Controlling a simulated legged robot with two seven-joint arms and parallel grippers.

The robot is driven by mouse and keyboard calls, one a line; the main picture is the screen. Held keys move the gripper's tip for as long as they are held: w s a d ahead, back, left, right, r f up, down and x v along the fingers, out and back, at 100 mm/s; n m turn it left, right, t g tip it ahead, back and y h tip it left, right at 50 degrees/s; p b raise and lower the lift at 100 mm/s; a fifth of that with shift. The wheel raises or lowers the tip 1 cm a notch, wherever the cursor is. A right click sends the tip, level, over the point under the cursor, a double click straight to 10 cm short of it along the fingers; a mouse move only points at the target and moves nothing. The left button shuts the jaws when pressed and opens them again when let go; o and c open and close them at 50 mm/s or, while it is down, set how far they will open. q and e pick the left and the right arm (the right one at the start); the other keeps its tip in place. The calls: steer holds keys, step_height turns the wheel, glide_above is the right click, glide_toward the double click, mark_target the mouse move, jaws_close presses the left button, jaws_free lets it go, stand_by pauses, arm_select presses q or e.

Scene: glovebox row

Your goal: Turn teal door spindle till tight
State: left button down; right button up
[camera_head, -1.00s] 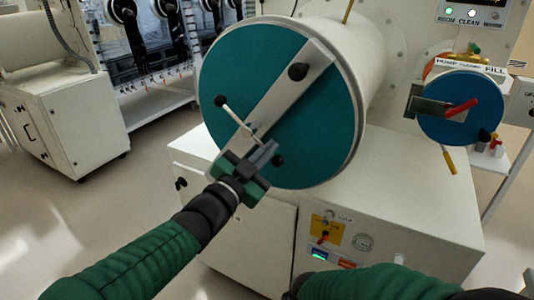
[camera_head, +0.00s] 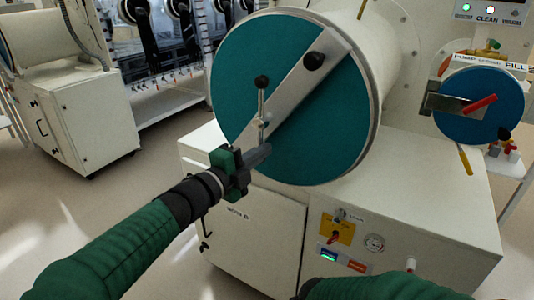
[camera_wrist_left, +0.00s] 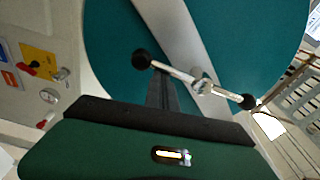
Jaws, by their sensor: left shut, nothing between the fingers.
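The big teal round door (camera_head: 235,75) has a pale diagonal bar (camera_head: 290,85) across it. The door spindle (camera_head: 261,102) is a thin metal crossbar with black end knobs on a central hub. In the head view it stands nearly upright, its lower end hidden by my gripper. Both knobs and the hub show in the left wrist view (camera_wrist_left: 202,86). My left gripper (camera_head: 262,152) is shut and empty, just below the hub. In the wrist view its fingers (camera_wrist_left: 161,92) are close beside one knob; I cannot tell whether they touch. My right gripper is out of view.
Below the big door is a white cabinet (camera_head: 420,215) with a yellow switch panel (camera_head: 337,230). Another white cabinet (camera_head: 85,120) stands at left. The floor between is open.

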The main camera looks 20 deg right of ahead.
arm_select(q)
steer(key=shift+w+a+m+y, duration=0.1)
steer(key=shift+w+a+m, duration=0.2)
steer(key=shift+m, duration=0.45)
steer(key=shift+w+a+m+y, duration=0.1)
steer(key=shift+w+a+m, duration=0.25)
steer(key=shift+m, duration=0.45)
steer(key=shift+w+a+m+y, duration=0.15)
steer(key=shift+w+m, duration=0.25)
steer(key=shift+m, duration=0.35)
steer(key=v, duration=1.6)
steer(key=shift+a+p, duration=0.4)
steer(key=shift+p, duration=0.05)
steer(key=shift+s, duration=0.1)
